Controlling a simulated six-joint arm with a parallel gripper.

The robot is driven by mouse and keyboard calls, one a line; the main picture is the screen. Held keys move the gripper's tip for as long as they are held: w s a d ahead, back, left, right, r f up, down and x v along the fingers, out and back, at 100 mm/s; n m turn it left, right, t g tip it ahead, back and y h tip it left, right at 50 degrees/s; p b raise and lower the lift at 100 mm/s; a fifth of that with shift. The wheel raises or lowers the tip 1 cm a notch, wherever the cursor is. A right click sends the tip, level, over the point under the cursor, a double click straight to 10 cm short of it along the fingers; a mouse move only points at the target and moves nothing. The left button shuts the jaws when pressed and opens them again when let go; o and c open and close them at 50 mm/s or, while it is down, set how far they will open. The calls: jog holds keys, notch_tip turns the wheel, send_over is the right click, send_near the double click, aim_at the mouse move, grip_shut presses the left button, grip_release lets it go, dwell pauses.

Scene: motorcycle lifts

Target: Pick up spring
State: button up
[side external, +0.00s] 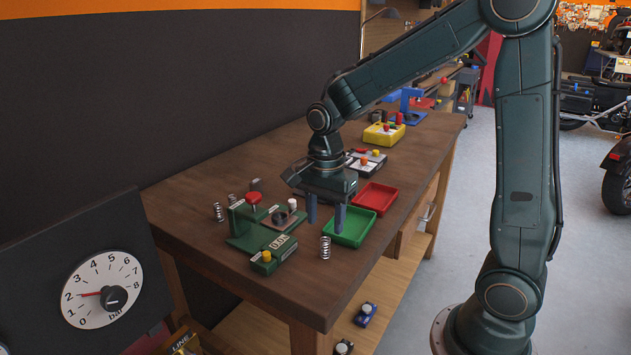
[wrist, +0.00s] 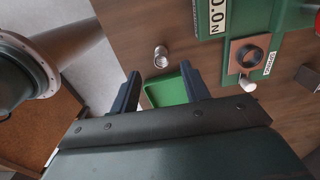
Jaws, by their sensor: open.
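A silver coil spring (side external: 325,247) stands upright on the brown bench near its front edge, beside the green test device (side external: 240,243). In the wrist view the spring (wrist: 161,56) is seen from above, just beyond and between the fingertips. My gripper (side external: 326,215) points down, open and empty, above the bench and behind the spring. Its two fingers also show in the wrist view (wrist: 159,72). Two more springs stand at the left of the device, a nearer one (side external: 219,212) and a farther one (side external: 232,198).
A green tray (side external: 372,238) lies close by the fingers, with a red tray (side external: 376,198) behind it. The device has a red knob (side external: 253,198) and a ring-shaped seat (wrist: 249,56). A yellow box (side external: 384,134) stands farther back. Bare bench lies around the front spring.

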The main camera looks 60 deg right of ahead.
aim_at(325, 240)
jog(key=shift+f, duration=1.05)
jog(key=shift+f, duration=0.1)
jog(key=shift+f, duration=2.5)
grip_shut()
